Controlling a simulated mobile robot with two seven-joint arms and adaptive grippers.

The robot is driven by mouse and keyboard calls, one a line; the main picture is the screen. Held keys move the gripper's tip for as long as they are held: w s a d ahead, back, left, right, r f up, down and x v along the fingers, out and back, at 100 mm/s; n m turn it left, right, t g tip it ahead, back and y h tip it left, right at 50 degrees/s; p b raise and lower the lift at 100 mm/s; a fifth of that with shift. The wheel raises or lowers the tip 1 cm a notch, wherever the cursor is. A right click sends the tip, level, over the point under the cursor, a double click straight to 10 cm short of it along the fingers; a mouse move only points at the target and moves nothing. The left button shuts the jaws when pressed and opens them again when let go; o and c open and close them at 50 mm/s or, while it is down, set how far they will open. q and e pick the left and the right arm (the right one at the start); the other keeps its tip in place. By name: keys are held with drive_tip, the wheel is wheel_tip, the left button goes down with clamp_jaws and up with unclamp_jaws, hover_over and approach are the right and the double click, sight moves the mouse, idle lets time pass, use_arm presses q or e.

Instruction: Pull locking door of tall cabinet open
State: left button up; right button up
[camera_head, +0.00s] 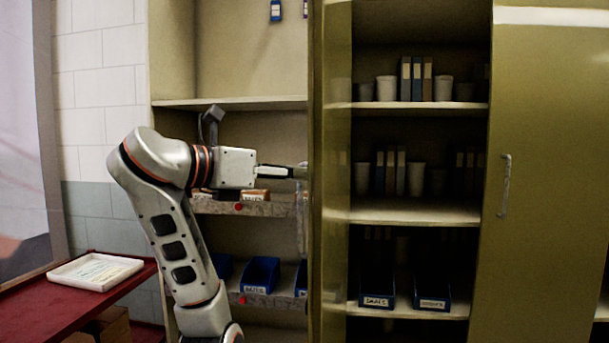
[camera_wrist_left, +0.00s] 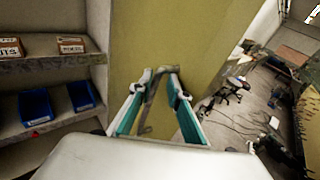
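The tall cabinet's left door (camera_head: 330,250) stands swung out, seen nearly edge-on in the head view; its olive face also shows in the left wrist view (camera_wrist_left: 200,45). The right door (camera_head: 555,180), with its metal handle (camera_head: 505,185), appears closed. My left gripper (camera_head: 300,171) is at the left side of the swung door. In the left wrist view, its teal-padded fingers (camera_wrist_left: 161,75) are apart, with a metal door handle (camera_wrist_left: 149,100) showing between them. Contact with the handle is unclear. My right gripper is not in view.
Open shelving (camera_head: 230,103) with blue bins (camera_head: 260,275) stands close behind my left arm. Cabinet shelves (camera_head: 415,212) hold binders, cups and bins. A red table (camera_head: 90,310) with a white tray (camera_head: 95,271) is at left. The wrist view shows floor with a chair (camera_wrist_left: 232,88) and cables.

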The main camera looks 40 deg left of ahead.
use_arm(q)
drive_tip(key=s, duration=0.1)
drive_tip(key=s+a, duration=0.2)
drive_tip(key=shift+r, duration=0.25)
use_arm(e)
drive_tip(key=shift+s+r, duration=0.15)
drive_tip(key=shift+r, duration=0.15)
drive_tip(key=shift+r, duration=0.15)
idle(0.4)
use_arm(q)
drive_tip(key=shift+a, duration=0.15)
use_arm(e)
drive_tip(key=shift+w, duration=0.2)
